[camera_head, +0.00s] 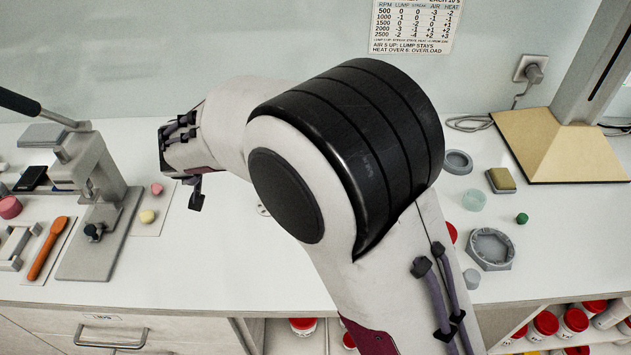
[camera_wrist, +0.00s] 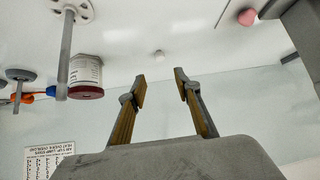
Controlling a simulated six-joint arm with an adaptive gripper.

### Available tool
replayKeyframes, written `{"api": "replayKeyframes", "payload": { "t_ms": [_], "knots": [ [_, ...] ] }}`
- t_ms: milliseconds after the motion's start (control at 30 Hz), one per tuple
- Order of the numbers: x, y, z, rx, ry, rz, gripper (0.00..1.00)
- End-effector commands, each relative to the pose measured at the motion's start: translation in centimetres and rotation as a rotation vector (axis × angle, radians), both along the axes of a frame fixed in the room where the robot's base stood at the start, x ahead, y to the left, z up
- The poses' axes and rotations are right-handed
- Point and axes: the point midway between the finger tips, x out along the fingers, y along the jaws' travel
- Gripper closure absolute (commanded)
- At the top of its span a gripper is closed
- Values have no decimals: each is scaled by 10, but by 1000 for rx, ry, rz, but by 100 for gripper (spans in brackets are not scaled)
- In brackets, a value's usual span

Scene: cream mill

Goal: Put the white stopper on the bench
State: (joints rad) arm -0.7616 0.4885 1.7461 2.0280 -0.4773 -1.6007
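A small white knob-like piece, which looks like the white stopper (camera_wrist: 158,54), shows in the wrist view on the pale bench top (camera_wrist: 205,42), beyond my fingertips. My gripper (camera_wrist: 160,88) is open, with nothing between its two fingers. The fingers are apart from the stopper.
A grey press (camera_head: 95,190) stands at the left, beside an orange-handled tool (camera_head: 48,248). A grey rod on a round flange (camera_wrist: 65,50) and a labelled jar (camera_wrist: 86,76) show in the wrist view. A grey ring-shaped dish (camera_head: 491,249) lies at the right.

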Motion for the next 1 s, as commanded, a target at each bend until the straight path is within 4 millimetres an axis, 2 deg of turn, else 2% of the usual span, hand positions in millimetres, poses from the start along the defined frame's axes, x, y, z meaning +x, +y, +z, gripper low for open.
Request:
{"api": "replayKeyframes", "payload": {
  "t_ms": [200,367,667,800,1000],
  "knots": [
    [2,-2,4,7,-7,1,67],
    [8,-8,24,42,-40,10,67],
    [17,-37,98,172,-150,69,67],
    [11,-54,131,229,-186,110,67],
    [-9,-80,168,287,-209,171,67]
  ]
}}
